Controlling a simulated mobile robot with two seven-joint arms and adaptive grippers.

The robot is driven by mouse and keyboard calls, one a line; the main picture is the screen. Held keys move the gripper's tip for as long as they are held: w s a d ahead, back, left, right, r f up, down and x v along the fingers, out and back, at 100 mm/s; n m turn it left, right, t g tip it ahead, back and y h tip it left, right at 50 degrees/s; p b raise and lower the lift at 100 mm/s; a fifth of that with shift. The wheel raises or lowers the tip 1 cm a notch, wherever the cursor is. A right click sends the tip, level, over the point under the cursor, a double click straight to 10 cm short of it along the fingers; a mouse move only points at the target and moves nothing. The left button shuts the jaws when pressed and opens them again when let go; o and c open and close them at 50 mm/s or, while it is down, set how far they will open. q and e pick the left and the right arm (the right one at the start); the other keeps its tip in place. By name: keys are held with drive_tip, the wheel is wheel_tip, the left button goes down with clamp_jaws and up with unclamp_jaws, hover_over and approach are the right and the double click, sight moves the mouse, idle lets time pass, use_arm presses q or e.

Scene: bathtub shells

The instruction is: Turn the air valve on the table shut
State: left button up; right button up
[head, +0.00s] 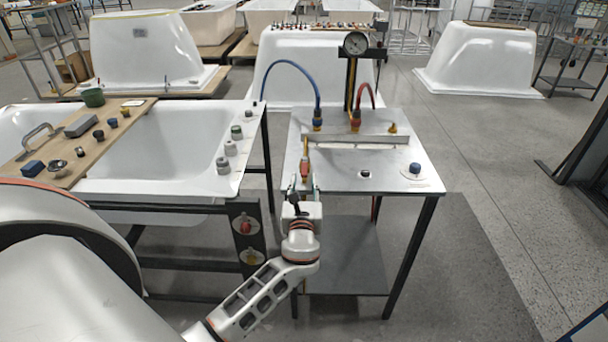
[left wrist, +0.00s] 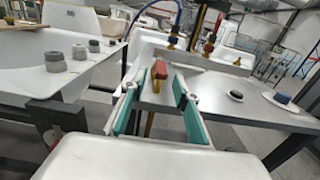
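The air valve, with a red handle (head: 305,169) on a brass-coloured body, is at the front left of the metal table (head: 340,178). In the left wrist view the red handle (left wrist: 158,66) shows ahead, between the fingers. My left gripper (head: 303,188) is at the table's front left edge, just on the near side of the handle. Its two teal-padded fingers (left wrist: 159,88) stand apart, one on each side of the handle, with gaps visible. I cannot tell whether either finger touches the valve. My right gripper is not in view.
A metal rail (head: 355,139) crosses the table, with a blue hose (head: 300,68), a red hose (head: 369,90) and a gauge (head: 355,43) behind. A white tub (head: 175,140) stands left.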

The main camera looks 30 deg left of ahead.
sight(305, 166)
use_arm(q)
drive_tip(key=shift+x, duration=1.85)
clamp_jaws()
drive_tip(key=shift+d, duration=0.1)
drive_tip(key=shift+w+f, duration=0.1)
